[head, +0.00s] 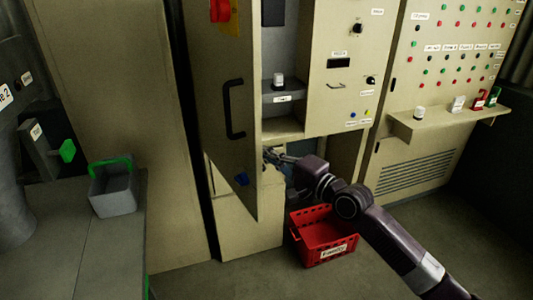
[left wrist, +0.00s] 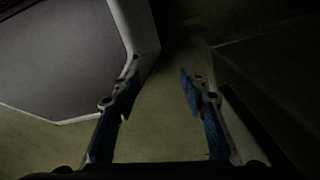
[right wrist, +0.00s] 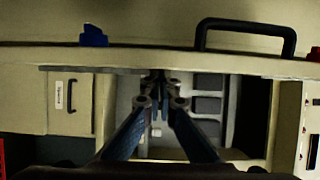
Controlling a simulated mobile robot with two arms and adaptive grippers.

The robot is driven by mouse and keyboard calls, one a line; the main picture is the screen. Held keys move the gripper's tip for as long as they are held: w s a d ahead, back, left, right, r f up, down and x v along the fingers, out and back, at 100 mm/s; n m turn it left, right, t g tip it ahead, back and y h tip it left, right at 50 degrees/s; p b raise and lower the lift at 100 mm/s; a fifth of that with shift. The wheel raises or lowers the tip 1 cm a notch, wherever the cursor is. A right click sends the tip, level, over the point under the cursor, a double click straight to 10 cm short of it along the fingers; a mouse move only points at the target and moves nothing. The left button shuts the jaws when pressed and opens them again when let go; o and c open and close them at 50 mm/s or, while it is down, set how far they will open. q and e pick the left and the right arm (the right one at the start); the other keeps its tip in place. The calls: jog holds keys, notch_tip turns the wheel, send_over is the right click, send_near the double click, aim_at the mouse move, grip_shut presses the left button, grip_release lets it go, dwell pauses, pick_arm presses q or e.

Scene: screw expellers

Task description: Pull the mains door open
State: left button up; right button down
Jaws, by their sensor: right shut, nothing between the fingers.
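The mains door (head: 218,125) is a tall beige panel with a black bar handle (head: 233,108); it stands ajar, and cabinet interior shows to the right of its free edge. My right gripper (head: 270,156) is at the door's free edge, on the inner side, away from the handle. In the right wrist view the door (right wrist: 170,58) runs edge-on across the picture, with the handle (right wrist: 245,24) beyond it. The right gripper's fingertips (right wrist: 160,88) are together and empty, close to the door; contact cannot be told. My left gripper (left wrist: 160,88) is open and empty.
A red crate (head: 322,236) stands on the floor below the right arm. A shelf inside the cabinet holds a white cylinder (head: 278,79). A grey bin with a green handle (head: 113,190) is on the left bench. Floor at the lower middle is clear.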

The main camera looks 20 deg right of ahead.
jog(key=s+a+p, duration=0.2)
jog(key=a+p, duration=0.9)
jog(key=a, duration=0.7)
jog(key=shift+s+a, duration=0.2)
jog(key=shift+a, duration=0.05)
jog(key=shift+d, duration=0.1)
